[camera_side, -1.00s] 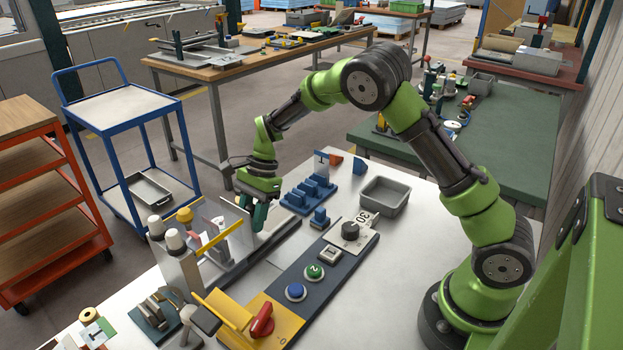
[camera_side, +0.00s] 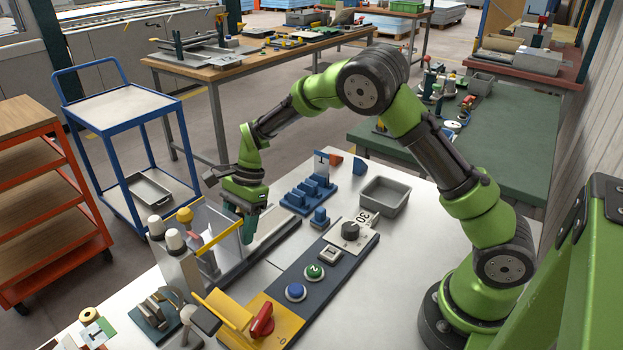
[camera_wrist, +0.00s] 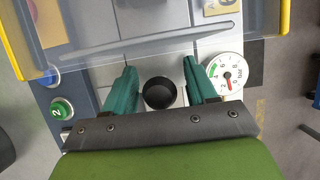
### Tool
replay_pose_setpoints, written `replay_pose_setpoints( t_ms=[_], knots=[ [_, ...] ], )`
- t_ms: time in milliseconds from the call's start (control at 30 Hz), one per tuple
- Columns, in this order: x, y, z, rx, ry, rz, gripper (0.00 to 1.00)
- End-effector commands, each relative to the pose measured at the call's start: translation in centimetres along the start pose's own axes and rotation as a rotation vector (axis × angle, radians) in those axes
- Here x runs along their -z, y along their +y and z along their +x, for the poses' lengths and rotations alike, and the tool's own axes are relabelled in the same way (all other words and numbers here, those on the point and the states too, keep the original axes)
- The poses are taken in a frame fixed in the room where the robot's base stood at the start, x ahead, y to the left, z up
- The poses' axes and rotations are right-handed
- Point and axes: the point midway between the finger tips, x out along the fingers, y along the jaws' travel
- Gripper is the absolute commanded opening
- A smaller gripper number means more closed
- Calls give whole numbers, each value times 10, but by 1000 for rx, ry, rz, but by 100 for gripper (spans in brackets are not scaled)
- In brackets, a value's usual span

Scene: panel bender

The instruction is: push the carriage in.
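My gripper (camera_side: 249,228) points down beside the left-hand fixture, just right of its clear panel and yellow bar (camera_side: 220,238). In the wrist view its two teal fingers (camera_wrist: 160,88) are apart, with a round black knob (camera_wrist: 159,93) seen between them. I cannot tell whether they touch it. The clear panel (camera_wrist: 130,38) with yellow edges crosses the top of the wrist view. The fixture has a dark rail (camera_side: 280,232) running off behind the gripper. Which part is the carriage is not clear; the gripper and panel partly hide that area.
A dark control strip has a blue button (camera_side: 295,291), a green button (camera_side: 314,271) and a black dial (camera_side: 350,231). A red handle (camera_side: 262,320) stands on a yellow block in front. Blue blocks (camera_side: 310,195) and a grey bin (camera_side: 385,196) lie behind. A gauge (camera_wrist: 225,72) is close to one finger.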

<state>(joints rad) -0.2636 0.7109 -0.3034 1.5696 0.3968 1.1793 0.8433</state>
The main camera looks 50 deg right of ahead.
Motion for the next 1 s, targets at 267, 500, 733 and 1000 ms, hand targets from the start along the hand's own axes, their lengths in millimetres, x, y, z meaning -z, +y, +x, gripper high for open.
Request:
replay_pose_setpoints(
  t_ms=[267,500,733,1000],
  knots=[
    [1,0,-4,1,1,1,57],
    [1,-1,-42,5,0,1,57],
    [1,-1,-100,6,0,1,57],
    [1,0,-152,3,1,1,57]
  ],
)
